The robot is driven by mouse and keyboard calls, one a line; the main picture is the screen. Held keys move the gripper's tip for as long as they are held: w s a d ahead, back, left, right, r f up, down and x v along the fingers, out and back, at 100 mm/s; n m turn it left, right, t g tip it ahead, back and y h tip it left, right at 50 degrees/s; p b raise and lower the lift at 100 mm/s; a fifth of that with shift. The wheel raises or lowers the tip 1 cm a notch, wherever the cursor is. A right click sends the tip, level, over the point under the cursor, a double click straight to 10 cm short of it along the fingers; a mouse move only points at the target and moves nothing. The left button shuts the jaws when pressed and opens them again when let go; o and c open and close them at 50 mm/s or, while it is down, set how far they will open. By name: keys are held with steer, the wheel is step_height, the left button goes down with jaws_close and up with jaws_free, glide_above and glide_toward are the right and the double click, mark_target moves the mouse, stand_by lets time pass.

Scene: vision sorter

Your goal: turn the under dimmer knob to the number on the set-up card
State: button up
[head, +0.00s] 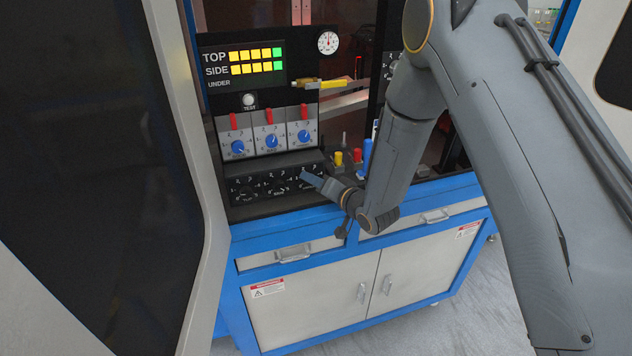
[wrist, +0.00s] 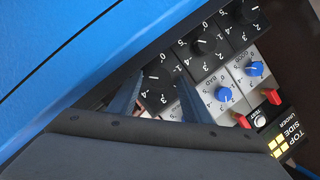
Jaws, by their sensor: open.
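A row of black dimmer knobs with white numbered scales runs along the bottom of the panel; the left one (head: 244,189) and middle one (head: 279,185) are clear in the head view. The right one is partly hidden by my gripper (head: 309,178). In the wrist view my gripper (wrist: 159,79) is open, its blue fingers on either side of the nearest black knob (wrist: 154,84); I cannot tell whether they touch it. The display (head: 243,64) shows lit bars for TOP and SIDE, none for UNDER. I cannot make out a set-up card.
Blue knobs (head: 271,141) under red levers (head: 269,117) sit just above the black row. A white TEST button (head: 249,99) and a round gauge (head: 327,42) are higher. Yellow, red and blue upright items stand right of my gripper. A grey door (head: 190,130) borders the left.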

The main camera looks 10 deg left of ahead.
steer(key=c, duration=1)
steer(key=shift+c, duration=0.2)
steer(key=n+h+b, duration=0.1)
steer(key=n+b, duration=0.1)
steer(key=n, duration=0.1)
steer(key=shift+s+a+r+t+h, duration=0.1)
steer(key=shift+a+t+h, duration=0.1)
steer(key=shift+t+h, duration=0.15)
steer(key=n+h+b, duration=0.1)
steer(key=n+t+h+b, duration=0.1)
steer(key=n, duration=0.1)
steer(key=shift+s+a+n+h, duration=0.2)
steer(key=shift+a+n+h, duration=0.05)
steer(key=shift+a+n, duration=0.05)
steer(key=n+h, duration=0.1)
steer(key=n+t+b, duration=0.1)
steer(key=n, duration=0.1)
steer(key=shift+s+a+h+b, duration=0.1)
steer(key=shift+a+h+b, duration=0.1)
steer(key=shift+h+b, duration=0.15)
steer(key=n+t+h, duration=0.1)
steer(key=n, duration=0.1)
steer(key=n+t, duration=0.1)
steer(key=n, duration=0.1)
steer(key=shift+s+a+h, duration=0.1)
steer(key=shift+a+h, duration=0.05)
steer(key=shift+h, duration=0.2)
steer(key=shift+t, duration=0.25)
